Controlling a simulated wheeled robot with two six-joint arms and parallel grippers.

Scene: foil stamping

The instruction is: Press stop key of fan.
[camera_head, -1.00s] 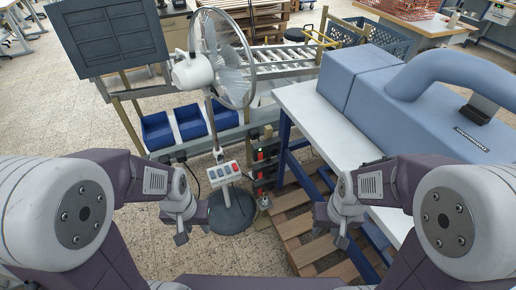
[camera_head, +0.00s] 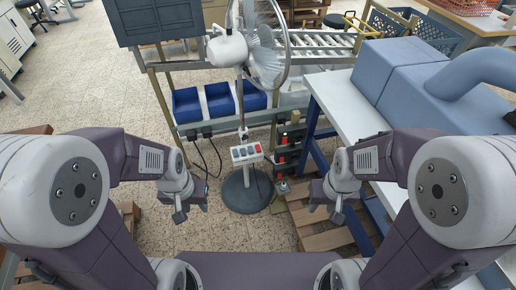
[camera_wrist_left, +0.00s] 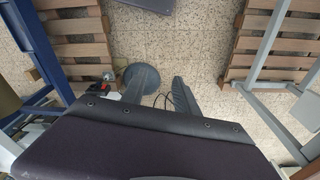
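The white pedestal fan (camera_head: 228,49) stands ahead of me, left of centre, with its wire cage facing right. Its small white control box (camera_head: 247,159) sits low on the pole above the round dark base (camera_head: 247,193). The box has a row of coloured keys; a red one shows at its right end, and labels are too small to read. My left gripper (camera_head: 190,207) is lower left of the box, apart from it, with its fingers spread and empty. My right gripper (camera_head: 325,207) hangs lower right of the box, also open and empty.
A white-topped table (camera_head: 343,103) with a blue machine (camera_head: 410,85) stands on the right. Blue bins (camera_head: 221,104) sit behind the fan. A wooden pallet (camera_head: 322,234) lies near my right gripper. Bare floor (camera_head: 145,230) is at the left.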

